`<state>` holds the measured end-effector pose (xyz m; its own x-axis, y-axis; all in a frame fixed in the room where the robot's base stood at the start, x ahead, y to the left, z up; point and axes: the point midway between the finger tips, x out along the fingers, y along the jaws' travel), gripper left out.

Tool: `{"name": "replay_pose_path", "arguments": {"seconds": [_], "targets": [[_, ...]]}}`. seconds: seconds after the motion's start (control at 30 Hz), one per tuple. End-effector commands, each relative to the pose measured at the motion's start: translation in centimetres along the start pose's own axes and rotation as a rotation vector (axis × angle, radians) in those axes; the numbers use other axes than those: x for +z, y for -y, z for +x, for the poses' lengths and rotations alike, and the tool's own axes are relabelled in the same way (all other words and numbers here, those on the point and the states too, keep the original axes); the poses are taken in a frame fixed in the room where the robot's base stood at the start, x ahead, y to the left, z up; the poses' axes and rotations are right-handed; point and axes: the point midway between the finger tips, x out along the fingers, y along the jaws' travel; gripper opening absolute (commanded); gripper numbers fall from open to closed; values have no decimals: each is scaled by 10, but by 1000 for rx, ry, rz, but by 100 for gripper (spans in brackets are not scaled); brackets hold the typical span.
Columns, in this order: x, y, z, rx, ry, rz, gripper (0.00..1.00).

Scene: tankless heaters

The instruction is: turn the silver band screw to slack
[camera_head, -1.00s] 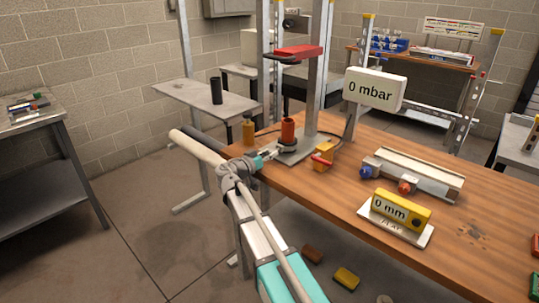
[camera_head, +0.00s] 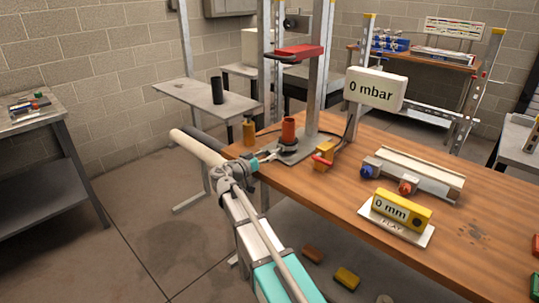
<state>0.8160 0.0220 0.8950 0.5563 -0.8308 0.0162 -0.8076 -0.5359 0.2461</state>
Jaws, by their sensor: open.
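A red-orange cylinder (camera_head: 288,130) stands upright on a grey base plate (camera_head: 294,155) at the left end of the wooden bench. A dark ring shows around its foot. The silver band screw is too small to make out; my gripper is at the near left side of the cylinder's foot. My gripper (camera_head: 278,153) is open, its fingers pointing right towards that foot. Nothing can be seen between the fingers, and I cannot tell whether they touch anything.
A brass-coloured cylinder (camera_head: 249,132) stands just left of the red-orange one. A yellow block with a red lever (camera_head: 323,156) sits to the right.

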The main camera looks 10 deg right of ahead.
Motion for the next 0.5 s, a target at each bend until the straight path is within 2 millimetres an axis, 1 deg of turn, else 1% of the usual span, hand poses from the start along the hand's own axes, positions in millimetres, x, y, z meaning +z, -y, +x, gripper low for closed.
{"name": "replay_pose_path", "arguments": {"seconds": [0.03,0.2,0.4,0.5], "targets": [[0,0,-8,-2,0,0,78],[0,0,-29,-3,0,0,78],[0,0,-48,-2,1,0,78],[0,0,-52,-1,2,0,78]]}}
